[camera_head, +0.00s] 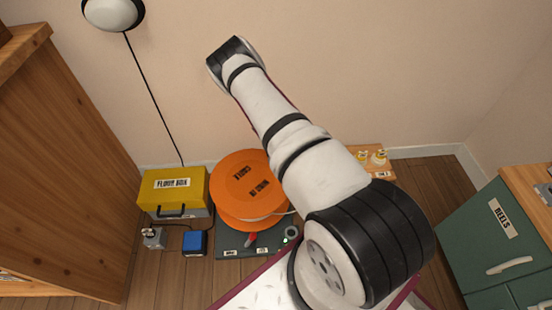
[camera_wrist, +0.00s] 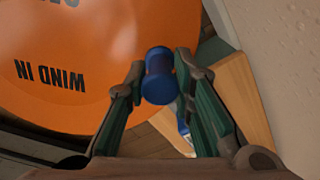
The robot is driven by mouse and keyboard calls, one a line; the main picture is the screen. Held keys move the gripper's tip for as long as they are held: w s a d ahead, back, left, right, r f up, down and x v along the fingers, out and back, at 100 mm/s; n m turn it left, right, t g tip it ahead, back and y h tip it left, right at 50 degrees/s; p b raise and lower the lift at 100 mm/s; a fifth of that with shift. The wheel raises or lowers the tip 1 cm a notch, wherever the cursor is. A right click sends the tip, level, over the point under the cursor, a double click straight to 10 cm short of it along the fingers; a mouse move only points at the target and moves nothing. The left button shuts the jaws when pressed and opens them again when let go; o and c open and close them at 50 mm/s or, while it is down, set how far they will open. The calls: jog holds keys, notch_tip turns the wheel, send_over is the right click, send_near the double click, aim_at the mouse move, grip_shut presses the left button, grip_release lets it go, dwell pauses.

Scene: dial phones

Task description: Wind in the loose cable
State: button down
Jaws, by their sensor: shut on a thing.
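The large orange reel (camera_head: 238,178), lettered "WIND IN", sits on a dark grey base (camera_head: 228,240) on the floor by the wall. It fills the left of the wrist view (camera_wrist: 60,60). A pale cable (camera_head: 272,217) runs across the reel's front edge to the right, then passes behind my arm. My gripper (camera_wrist: 160,84) is shut on a blue knob (camera_wrist: 159,76) at the reel's right edge. In the head view my arm hides the knob and my gripper.
A yellow box (camera_head: 173,191), a small blue box (camera_head: 194,243) and a grey item (camera_head: 153,238) stand left of the reel. A red lever (camera_head: 251,240) is on the base. A wooden board (camera_head: 374,163) with small items lies right, a green cabinet (camera_head: 490,240) beyond.

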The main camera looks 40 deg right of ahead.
jog(key=shift+w+n, duration=0.4)
jog(key=c, duration=1.5)
grip_release()
jog(key=shift+a, duration=0.1)
jog(key=shift+o, duration=0.2)
notch_tip(320, 180, up, 12)
